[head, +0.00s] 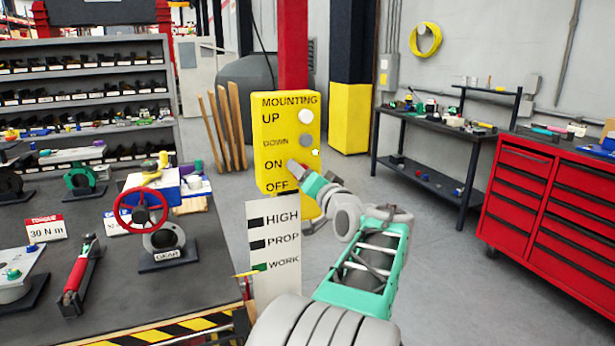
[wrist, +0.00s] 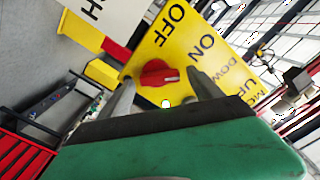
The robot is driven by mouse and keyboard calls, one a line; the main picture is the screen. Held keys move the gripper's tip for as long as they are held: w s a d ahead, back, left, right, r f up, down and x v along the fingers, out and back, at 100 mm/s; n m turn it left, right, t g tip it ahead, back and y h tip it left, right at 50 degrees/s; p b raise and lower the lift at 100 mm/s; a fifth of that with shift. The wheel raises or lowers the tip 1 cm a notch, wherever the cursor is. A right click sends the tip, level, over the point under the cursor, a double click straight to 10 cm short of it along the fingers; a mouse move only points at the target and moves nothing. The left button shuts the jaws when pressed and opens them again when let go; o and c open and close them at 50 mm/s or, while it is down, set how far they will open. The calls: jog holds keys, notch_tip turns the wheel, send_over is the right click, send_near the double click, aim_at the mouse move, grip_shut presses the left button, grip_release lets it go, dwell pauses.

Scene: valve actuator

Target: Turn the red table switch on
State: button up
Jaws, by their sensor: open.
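The yellow control box (head: 280,129) stands at the table's right end, with UP, DOWN, ON and OFF lettering. In the head view my gripper (head: 296,168) is in front of the box beside ON and hides the knob. In the wrist view my gripper (wrist: 161,84) is open, one finger on each side of the knob. I cannot tell whether the fingers touch it.
A white sign (head: 273,240) reading HIGH, PROP, WORK stands below the box. The grey table (head: 110,275) at left holds a red handwheel valve (head: 140,209) and a red tool (head: 78,281). A red drawer cabinet (head: 550,195) stands right. Floor between is clear.

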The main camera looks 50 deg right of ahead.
jog(key=b+v, duration=0.1)
jog(key=v, duration=0.7)
notch_tip(320, 180, up, 5)
jog(key=d+p, duration=0.1)
jog(key=p, duration=0.8)
notch_tip(320, 180, down, 7)
jog(key=w+a+m+p, duration=0.1)
jog(key=a+m+p, duration=0.15)
jog(key=p, duration=0.25)
jog(key=w+d+r+n+p, duration=0.1)
jog(key=w+d+p, duration=0.1)
jog(key=w+d, duration=0.3)
jog(key=shift+w+d+r, duration=0.2)
jog(key=shift+w+r, duration=0.05)
jog(key=shift+w, duration=0.5)
